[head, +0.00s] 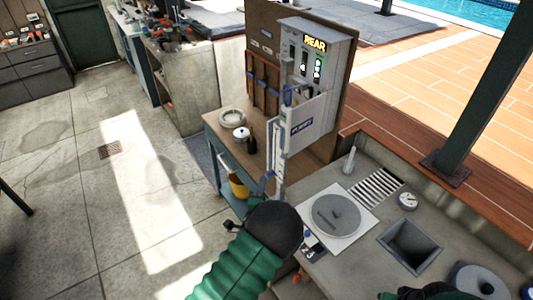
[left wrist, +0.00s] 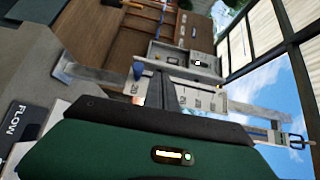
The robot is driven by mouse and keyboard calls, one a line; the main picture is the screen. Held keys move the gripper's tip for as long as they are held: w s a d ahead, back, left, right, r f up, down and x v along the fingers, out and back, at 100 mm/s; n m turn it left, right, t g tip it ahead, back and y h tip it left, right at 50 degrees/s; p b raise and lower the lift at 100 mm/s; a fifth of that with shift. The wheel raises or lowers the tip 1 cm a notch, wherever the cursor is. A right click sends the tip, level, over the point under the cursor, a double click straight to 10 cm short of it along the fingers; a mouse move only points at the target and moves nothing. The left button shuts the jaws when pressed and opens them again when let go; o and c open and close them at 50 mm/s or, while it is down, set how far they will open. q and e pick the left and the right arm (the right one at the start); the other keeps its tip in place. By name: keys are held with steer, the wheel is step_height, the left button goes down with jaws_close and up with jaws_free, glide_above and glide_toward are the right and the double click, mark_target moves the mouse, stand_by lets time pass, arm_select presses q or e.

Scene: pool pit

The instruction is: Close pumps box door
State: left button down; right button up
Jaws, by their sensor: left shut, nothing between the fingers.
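The box door (head: 318,112), a pale panel with a blue label, stands open at the box's lower front. My left gripper (head: 279,180) is just below and in front of the door, at the end of my green arm. Its dark fingers (left wrist: 172,85) are together and empty, close to a pale metal bar in the left wrist view. I cannot tell whether they touch the door. My right gripper is not visible.
A stone counter (head: 340,265) with a round lid and square basin is at right. A dark post (head: 490,80) rises there. Floor is open at left.

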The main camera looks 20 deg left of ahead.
arm_select(q)
steer(key=w+a+p, duration=0.1)
steer(key=w+p, duration=0.1)
steer(key=w, duration=0.7)
steer(key=shift+w+a+r, duration=0.15)
steer(key=shift+w+a, duration=0.15)
steer(key=shift+a, duration=0.05)
